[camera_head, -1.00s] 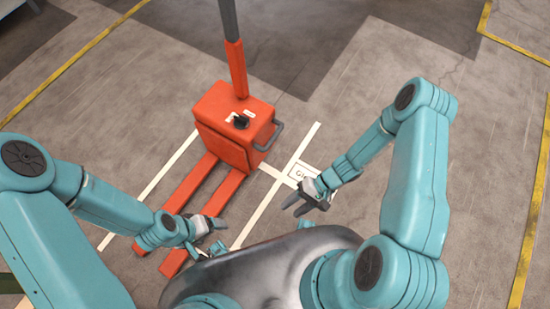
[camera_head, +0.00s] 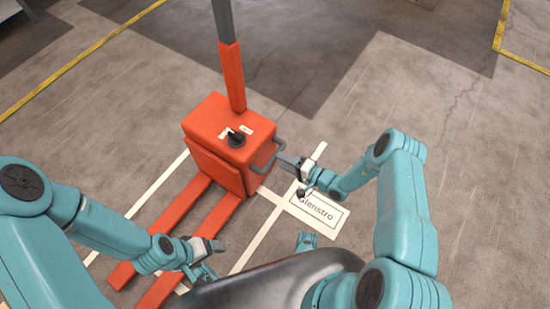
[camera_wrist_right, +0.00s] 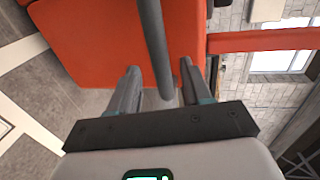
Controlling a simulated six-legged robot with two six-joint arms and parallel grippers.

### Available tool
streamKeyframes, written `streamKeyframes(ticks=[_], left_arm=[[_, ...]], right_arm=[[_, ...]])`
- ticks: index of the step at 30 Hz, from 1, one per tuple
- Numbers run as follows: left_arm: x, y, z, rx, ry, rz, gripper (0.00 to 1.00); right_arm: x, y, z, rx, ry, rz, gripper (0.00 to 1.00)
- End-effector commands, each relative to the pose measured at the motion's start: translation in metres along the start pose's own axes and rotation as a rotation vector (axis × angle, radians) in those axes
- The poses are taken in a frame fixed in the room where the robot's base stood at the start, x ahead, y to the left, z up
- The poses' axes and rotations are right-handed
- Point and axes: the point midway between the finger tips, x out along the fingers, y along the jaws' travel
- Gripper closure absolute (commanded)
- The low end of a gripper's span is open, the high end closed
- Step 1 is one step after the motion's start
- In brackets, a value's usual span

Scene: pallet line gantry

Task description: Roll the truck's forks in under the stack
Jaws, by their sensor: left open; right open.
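The orange truck (camera_head: 215,140) stands on the floor at centre left in the head view, its mast rising to the top edge. Its two forks (camera_head: 170,225) run down and left. A grey bar handle (camera_head: 265,166) is on its right side. My right gripper (camera_head: 285,158) is open at this handle. In the right wrist view, the grey bar (camera_wrist_right: 153,45) passes between the open fingers, with the orange body (camera_wrist_right: 95,40) behind it. My left gripper (camera_head: 213,260) is open and empty above the near fork. The stack is not in view.
White floor lines (camera_head: 262,235) run beside the forks, with a framed floor label (camera_head: 320,205) right of the truck. Yellow lines (camera_head: 75,60) mark the floor further out. The floor behind and right of the truck is clear.

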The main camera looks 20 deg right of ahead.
Motion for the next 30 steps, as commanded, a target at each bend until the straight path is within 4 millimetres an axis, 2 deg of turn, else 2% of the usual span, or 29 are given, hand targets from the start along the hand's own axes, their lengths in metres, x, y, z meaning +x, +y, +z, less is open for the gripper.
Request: streamKeyframes(ticks=[3,7,12,18,19,23,24,30], left_arm=[[0.009,-0.004,-0.002,-0.006,0.005,-0.001,0.19],[0.012,-0.007,-0.004,-0.009,0.009,-0.001,0.19],[0.013,-0.007,-0.004,-0.011,0.011,-0.001,0.19],[0.012,-0.007,-0.005,-0.011,0.011,-0.001,0.19],[0.012,-0.007,-0.005,-0.011,0.011,-0.001,0.19],[0.012,-0.007,-0.004,-0.011,0.011,-0.001,0.19],[0.012,-0.007,-0.004,-0.011,0.011,-0.001,0.19],[0.012,-0.007,-0.004,-0.011,0.011,-0.001,0.19]], right_arm=[[0.025,0.002,0.001,-0.003,-0.004,-0.002,0.52],[0.041,0.001,0.0,-0.002,-0.004,-0.001,0.52],[0.049,-0.001,-0.002,0.0,-0.002,-0.001,0.52],[0.049,-0.001,-0.003,0.0,-0.002,-0.001,0.52],[0.049,-0.001,-0.003,0.0,-0.002,0.0,0.55],[0.049,-0.001,-0.003,0.0,-0.002,0.0,0.97],[0.049,-0.001,-0.003,0.0,-0.002,0.0,1.0],[0.048,-0.001,-0.004,0.0,-0.002,0.0,1.0]])
